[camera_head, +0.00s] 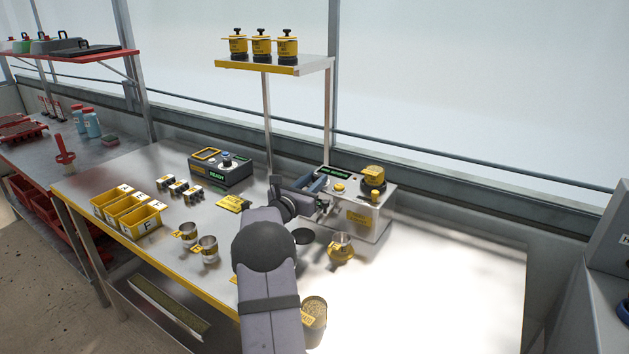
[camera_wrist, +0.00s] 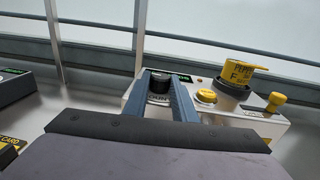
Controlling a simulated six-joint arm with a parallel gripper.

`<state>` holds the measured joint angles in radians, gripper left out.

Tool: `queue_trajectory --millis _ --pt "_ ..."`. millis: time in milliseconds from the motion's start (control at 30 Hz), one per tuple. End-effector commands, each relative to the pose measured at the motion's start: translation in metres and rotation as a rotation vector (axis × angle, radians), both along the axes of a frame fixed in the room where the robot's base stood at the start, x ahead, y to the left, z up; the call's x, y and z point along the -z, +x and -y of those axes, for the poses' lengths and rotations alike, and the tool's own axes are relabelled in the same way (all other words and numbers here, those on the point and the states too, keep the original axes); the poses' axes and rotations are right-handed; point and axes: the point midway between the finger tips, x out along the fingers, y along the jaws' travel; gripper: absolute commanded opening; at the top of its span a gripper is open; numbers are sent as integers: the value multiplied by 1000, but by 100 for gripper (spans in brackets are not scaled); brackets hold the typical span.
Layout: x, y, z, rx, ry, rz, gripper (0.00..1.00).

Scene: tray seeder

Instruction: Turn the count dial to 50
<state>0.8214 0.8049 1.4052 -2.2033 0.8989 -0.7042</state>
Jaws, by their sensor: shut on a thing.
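The seeder machine (camera_head: 358,225) is a light metal box with a dark display, standing at the back of the bench. The black count dial (camera_wrist: 160,83) shows in the wrist view on the machine's top, left of a yellow button (camera_wrist: 206,96). My gripper (camera_wrist: 162,78) has its two blue fingers on either side of the dial and is shut on it. In the head view my gripper (camera_head: 316,186) is at the machine's left end, and the dial is hidden there. The number set on the dial cannot be read.
A yellow-lidded hopper (camera_head: 373,180) stands on the machine's right end. A yellow cup (camera_head: 341,248) stands in front of the machine. A dark READY box (camera_head: 221,169) is to the left. Yellow bins (camera_head: 128,212) and metal cups (camera_head: 207,249) are further left. The bench's right side is clear.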

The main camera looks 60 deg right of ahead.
Motion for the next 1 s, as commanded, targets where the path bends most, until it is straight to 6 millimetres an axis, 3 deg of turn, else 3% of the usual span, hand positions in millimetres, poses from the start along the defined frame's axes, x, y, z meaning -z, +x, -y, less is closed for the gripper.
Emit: queue_trajectory --millis 500,1000 --pt "-6 7 2 258 -12 2 2" --pt "-5 8 1 386 -8 2 2"
